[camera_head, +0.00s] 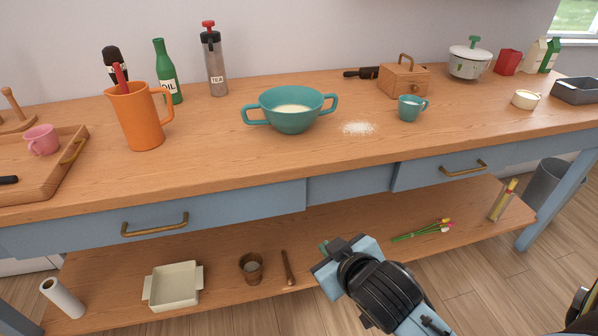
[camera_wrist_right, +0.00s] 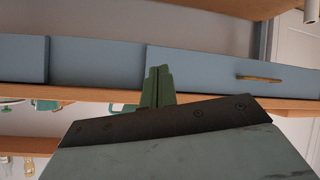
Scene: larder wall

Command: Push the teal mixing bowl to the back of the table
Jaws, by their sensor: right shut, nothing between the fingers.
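The teal mixing bowl (camera_head: 291,112) stands upright on the wooden table (camera_head: 230,160), about midway between its front and back edges. It has two side handles and white contents. My right gripper (camera_head: 325,248) is in front of the table, lower than the tabletop and well apart from the bowl. In the right wrist view its green fingers (camera_wrist_right: 158,86) are together and empty, before the blue drawer fronts. My left gripper is not in view.
White powder (camera_head: 358,128) and a teal cup (camera_head: 411,108) are right of the bowl. An orange pitcher (camera_head: 137,118) stands left. A grey-and-black tea flask (camera_head: 214,65) and a green oil bottle (camera_head: 167,75) stand behind, to the left. Directly behind the bowl the tabletop is clear.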

